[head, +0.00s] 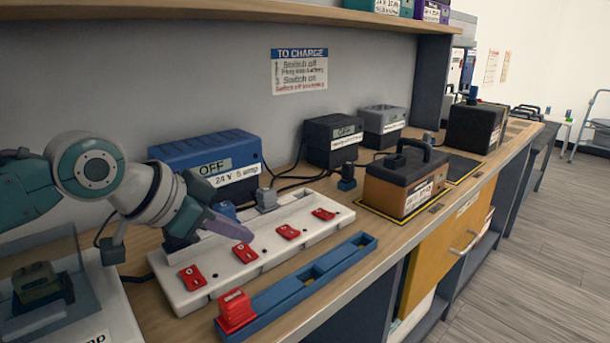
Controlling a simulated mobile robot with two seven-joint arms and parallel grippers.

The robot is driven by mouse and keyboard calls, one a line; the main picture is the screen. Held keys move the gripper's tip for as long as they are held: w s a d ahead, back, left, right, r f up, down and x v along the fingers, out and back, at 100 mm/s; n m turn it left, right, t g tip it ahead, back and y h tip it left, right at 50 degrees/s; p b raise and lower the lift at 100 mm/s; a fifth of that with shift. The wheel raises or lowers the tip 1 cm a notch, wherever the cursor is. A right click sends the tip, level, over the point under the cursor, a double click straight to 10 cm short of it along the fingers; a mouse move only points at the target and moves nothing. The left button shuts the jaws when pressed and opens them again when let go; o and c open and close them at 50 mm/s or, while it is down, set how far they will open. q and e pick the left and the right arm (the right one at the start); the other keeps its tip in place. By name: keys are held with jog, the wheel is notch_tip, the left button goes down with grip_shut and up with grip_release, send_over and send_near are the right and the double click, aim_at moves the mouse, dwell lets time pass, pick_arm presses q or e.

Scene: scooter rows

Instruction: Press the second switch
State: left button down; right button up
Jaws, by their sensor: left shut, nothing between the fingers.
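A long white power strip (216,290) lies on the wooden bench with a row of several red switches. From the near left end, the first is a red switch (193,278), the second a red switch (245,252), then a third (288,231) and a fourth (324,214). Plugs stand along its back edge. My left gripper (240,231) is shut and empty, its purple-grey fingers pointing right over the strip, just behind and above the second switch in the picture. I cannot tell whether it touches the strip. My right gripper is not in view.
A blue rail (300,287) with a red block (235,310) at its near end lies in front of the strip. A blue charger (205,160) reading OFF stands behind. An orange-black battery (403,185) stands to the right. Cables run across the bench behind the strip.

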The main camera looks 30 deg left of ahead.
pick_arm(q)
notch_tip(320, 180, up, 3)
jog(key=shift+d+f+p, duration=0.1)
jog(key=shift+p, duration=0.8)
jog(key=p+v, duration=0.1)
jog(key=v, duration=0.8)
jog(key=shift+s+f+p, duration=0.25)
jog(key=shift+s+p, duration=0.05)
jog(key=shift+s, duration=0.15)
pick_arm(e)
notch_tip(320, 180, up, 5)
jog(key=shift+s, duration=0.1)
pick_arm(q)
jog(key=shift+s, duration=0.1)
